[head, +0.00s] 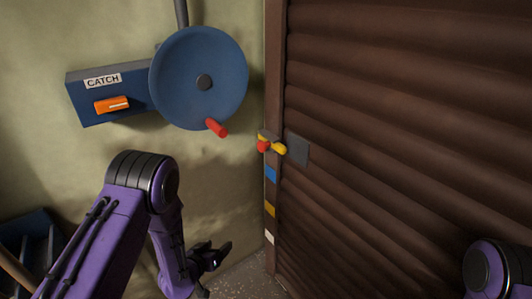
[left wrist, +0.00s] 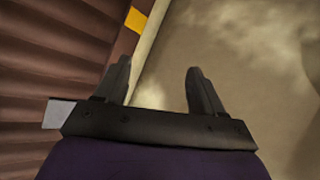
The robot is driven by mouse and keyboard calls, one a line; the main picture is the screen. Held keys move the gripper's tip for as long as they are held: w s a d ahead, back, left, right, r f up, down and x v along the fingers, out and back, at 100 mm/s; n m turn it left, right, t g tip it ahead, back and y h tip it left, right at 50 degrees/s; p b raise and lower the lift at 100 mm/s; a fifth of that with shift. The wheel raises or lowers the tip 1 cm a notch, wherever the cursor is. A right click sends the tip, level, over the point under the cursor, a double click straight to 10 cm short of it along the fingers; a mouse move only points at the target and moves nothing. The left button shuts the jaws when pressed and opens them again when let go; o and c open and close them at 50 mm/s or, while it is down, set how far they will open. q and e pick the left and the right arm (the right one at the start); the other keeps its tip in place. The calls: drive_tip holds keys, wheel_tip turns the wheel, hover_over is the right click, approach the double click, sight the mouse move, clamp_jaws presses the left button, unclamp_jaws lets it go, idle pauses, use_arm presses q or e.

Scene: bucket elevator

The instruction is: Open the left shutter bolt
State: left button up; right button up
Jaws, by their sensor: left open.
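The left shutter bolt (head: 270,144) sits on the left edge of the brown shutter (head: 400,130) in the head view, with a red knob, a yellow part and a grey plate (head: 297,149) beside it. My left gripper (head: 222,252) is low, below and left of the bolt and apart from it. In the left wrist view my left gripper (left wrist: 158,80) is open with nothing between its fingers. The bolt is not clearly seen in that view. My right gripper is out of view; only part of my right arm shows at the lower right.
A blue wheel (head: 200,65) with a red handle (head: 216,128) and a blue box labelled CATCH (head: 88,100) with an orange lever (head: 111,104) are on the wall. Blue, yellow and white marks run down the shutter frame (head: 271,190). A blue container (head: 35,240) stands at the lower left.

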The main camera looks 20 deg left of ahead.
use_arm(q)
drive_tip(key=w+r+m+t+h, duration=0.3)
drive_tip(key=w+r+m, duration=0.1)
drive_tip(key=w+r, duration=0.55)
drive_tip(key=m+g+h+b, duration=0.1)
drive_tip(key=m+h, duration=0.6)
drive_tip(key=m, duration=0.2)
approach(260, 147)
drive_tip(key=p+x, duration=0.1)
drive_tip(key=x, duration=0.7)
drive_tip(key=shift+w, duration=0.3)
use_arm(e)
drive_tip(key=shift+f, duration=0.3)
